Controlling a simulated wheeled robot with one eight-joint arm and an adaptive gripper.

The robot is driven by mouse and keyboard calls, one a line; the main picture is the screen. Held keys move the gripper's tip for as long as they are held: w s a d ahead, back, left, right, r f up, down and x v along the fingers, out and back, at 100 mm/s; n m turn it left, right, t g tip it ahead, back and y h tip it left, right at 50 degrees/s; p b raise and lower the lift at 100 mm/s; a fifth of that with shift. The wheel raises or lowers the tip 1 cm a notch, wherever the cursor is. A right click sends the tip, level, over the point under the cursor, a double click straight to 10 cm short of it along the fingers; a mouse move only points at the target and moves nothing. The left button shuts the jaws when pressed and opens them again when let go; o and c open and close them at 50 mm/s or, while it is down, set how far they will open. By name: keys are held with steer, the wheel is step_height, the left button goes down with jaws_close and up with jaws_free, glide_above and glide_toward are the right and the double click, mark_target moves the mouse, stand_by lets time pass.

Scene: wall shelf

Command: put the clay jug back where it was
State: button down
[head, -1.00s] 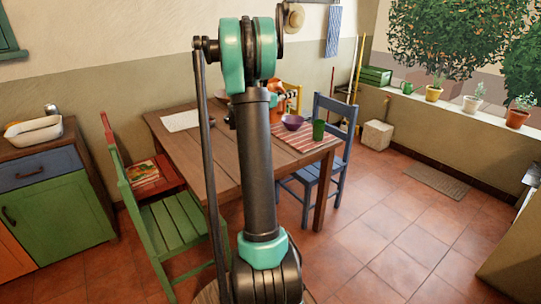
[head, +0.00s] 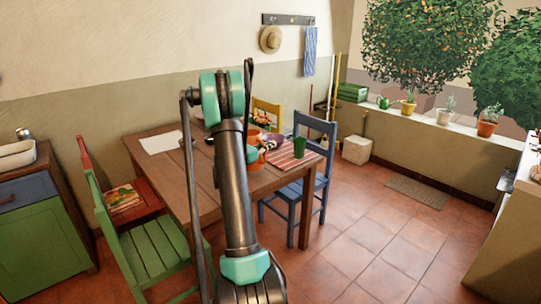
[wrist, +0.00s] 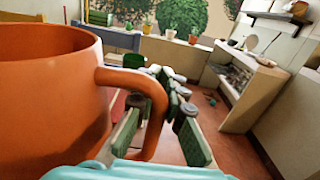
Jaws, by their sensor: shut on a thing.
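The orange clay jug (wrist: 50,90) fills the left of the wrist view, its rim at the top and its looped handle toward the right. My gripper (wrist: 160,110) is shut on the jug's handle, with one finger on each side of it. In the head view my arm hides most of the gripper, and only a bit of orange jug (head: 258,162) shows beside it over the table. I cannot tell whether the jug's base touches anything.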

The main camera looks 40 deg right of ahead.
steer(key=shift+f, duration=2.15)
steer(key=c, duration=1.6)
jaws_free()
steer(key=s+a+f, duration=0.1)
steer(key=s+a, duration=0.1)
steer(key=a, duration=1.5)
steer(key=s+a+f+m+t+y, duration=0.1)
steer(key=s+a+f+m+y, duration=0.1)
steer(key=s+a+m+y, duration=0.7)
steer(key=s+a+f+m+t+y, duration=0.2)
steer(key=s+a+m+y, duration=0.7)
steer(key=s+a, duration=0.8)
steer(key=a+f, duration=0.1)
steer(key=a, duration=0.2)
steer(key=shift+s+f+m, duration=0.15)
steer(key=shift+s+m, duration=0.1)
steer(key=shift+m, duration=0.15)
